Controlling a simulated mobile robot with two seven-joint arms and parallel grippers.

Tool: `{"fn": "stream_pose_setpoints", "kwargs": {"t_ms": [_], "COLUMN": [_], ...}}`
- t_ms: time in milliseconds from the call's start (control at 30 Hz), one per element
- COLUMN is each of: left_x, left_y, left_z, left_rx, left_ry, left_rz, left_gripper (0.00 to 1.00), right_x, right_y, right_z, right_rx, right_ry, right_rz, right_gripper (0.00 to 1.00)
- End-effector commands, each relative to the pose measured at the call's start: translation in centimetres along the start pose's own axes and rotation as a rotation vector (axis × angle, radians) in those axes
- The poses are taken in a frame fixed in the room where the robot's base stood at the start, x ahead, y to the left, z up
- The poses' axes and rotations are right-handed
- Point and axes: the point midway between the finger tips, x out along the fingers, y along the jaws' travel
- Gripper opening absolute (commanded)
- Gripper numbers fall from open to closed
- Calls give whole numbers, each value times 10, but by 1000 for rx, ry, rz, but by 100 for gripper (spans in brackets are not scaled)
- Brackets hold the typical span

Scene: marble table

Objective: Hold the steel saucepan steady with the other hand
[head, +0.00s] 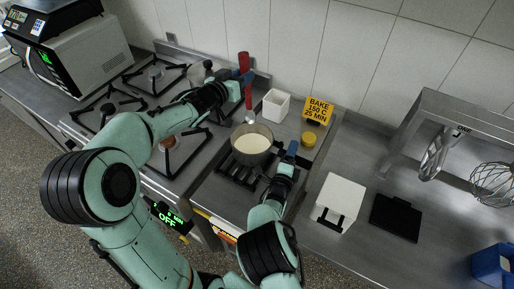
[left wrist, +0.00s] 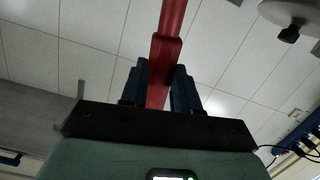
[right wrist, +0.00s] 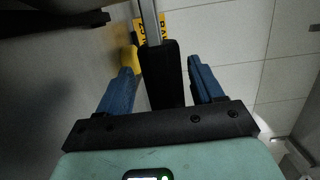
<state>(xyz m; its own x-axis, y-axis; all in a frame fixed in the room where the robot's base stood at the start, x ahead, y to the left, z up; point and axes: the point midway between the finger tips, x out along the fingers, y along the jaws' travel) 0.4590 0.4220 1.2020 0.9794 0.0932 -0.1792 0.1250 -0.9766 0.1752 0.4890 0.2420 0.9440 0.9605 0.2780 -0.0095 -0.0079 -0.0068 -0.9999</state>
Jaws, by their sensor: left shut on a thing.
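The steel saucepan (head: 250,161) stands on the dark grate and holds a pale cream-coloured content. Its black handle (right wrist: 160,75) with a steel shank shows in the right wrist view. My right gripper (head: 290,150) is at the pan's right side. In the right wrist view its blue fingers (right wrist: 162,85) stand open on either side of the handle, with a gap visible at the right finger. My left gripper (head: 248,77) is shut on a red-handled utensil (head: 244,62), held upright above and behind the pan. The red handle (left wrist: 168,45) also shows between the left fingers.
A white box (head: 340,196) and a black flat item (head: 396,217) lie to the right. Gas burners (head: 155,77) are at the left.

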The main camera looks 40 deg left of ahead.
Motion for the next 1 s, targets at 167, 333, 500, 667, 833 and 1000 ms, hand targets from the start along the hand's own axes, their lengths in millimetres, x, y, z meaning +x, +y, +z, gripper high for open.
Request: {"fn": "stream_pose_setpoints", "kwargs": {"t_ms": [167, 333, 500, 667, 833, 1000], "left_x": [0, 0, 0, 0, 0, 0], "left_y": [0, 0, 0, 0, 0, 0], "left_z": [-1, -1, -1, -1, -1, -1], "left_rx": [0, 0, 0, 0, 0, 0], "left_ry": [1, 1, 1, 1, 2, 1], "left_rz": [0, 0, 0, 0, 0, 0], "left_gripper": [0, 0, 0, 0, 0, 0], "right_x": [0, -12, -45, -80, -106, -118], "right_y": [-3, -3, -3, -2, -2, -1], "right_z": [0, 1, 2, 1, 1, 1], "right_rx": [2, 2, 1, 1, 1, 1], "right_ry": [0, -2, -2, -2, -2, -1], "right_rz": [-5, -5, -4, -3, -3, -2], "right_gripper": [67, 67, 67, 67, 67, 67]}}
